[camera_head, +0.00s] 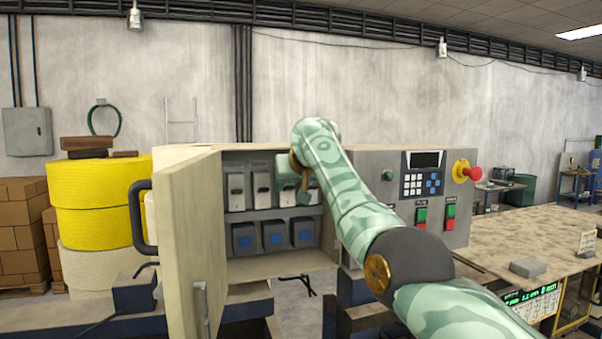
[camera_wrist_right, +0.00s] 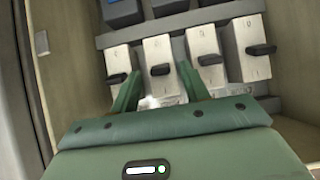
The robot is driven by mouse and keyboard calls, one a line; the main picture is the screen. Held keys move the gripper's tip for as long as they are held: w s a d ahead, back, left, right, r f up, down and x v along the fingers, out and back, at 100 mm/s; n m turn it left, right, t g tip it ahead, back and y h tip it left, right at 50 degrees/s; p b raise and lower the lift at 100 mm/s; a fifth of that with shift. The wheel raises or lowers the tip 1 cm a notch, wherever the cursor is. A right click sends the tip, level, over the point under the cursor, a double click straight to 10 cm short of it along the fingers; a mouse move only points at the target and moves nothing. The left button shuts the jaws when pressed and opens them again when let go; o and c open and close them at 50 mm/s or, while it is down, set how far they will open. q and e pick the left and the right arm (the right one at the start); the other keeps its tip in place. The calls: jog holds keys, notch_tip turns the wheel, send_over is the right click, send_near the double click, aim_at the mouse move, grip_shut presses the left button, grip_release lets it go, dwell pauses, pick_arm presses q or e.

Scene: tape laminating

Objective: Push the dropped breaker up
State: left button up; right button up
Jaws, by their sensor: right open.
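The open electrical cabinet (camera_head: 282,268) holds a row of light-grey breakers with dark levers. The two left ones, a far-left breaker (camera_head: 236,192) and its neighbour (camera_head: 262,190), show clear in the head view; my right gripper (camera_head: 298,186) partly covers those to the right. In the right wrist view, which looks inverted, my green gripper (camera_wrist_right: 160,72) is open and empty. Its fingers straddle one inner breaker (camera_wrist_right: 157,50), with that breaker's lever (camera_wrist_right: 160,70) between the tips; contact is unclear. I cannot tell which lever is dropped. My left gripper is out of view.
Dark blocks with blue squares (camera_head: 273,236) sit below the breakers. The cabinet door (camera_head: 190,235) stands open at the left. To the right is a control panel (camera_head: 408,215) with a keypad and a red button (camera_head: 474,174). A table (camera_head: 530,235) is farther right.

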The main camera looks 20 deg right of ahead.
jog(key=b+v, duration=1)
jog(key=v, duration=0.5)
jog(key=shift+s, duration=0.25)
